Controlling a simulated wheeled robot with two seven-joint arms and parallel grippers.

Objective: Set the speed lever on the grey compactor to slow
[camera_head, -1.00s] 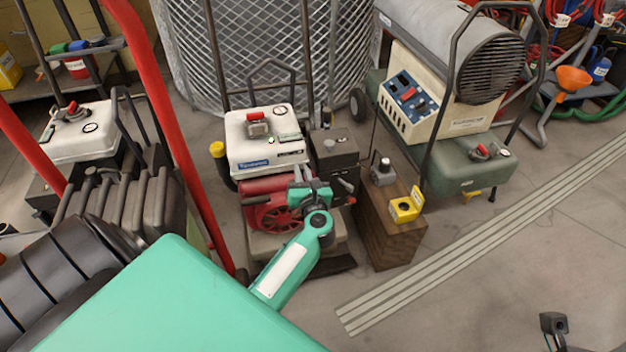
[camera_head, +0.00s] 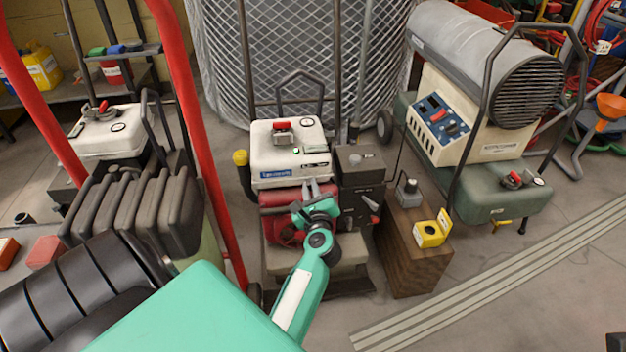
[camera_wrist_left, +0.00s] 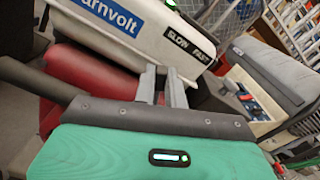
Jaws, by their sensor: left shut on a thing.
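The compactor with the dark grey handle frame stands in the middle of the head view, with a white tank (camera_head: 288,160) and a red engine part (camera_head: 283,199). A black SLOW/FAST label (camera_wrist_left: 190,46) shows on its white side in the left wrist view, SLOW at the left and FAST at the right. My left gripper (camera_head: 311,186) is at the compactor's front, below the tank. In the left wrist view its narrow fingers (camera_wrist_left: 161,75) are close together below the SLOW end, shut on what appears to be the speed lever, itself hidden. My right gripper is not in view.
A dark box (camera_head: 359,170) adjoins the compactor on its right. Next to it a wooden block (camera_head: 413,258) carries a yellow switch box (camera_head: 430,234). A heater (camera_head: 478,78) stands farther right. Red bars (camera_head: 192,120) rise at left.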

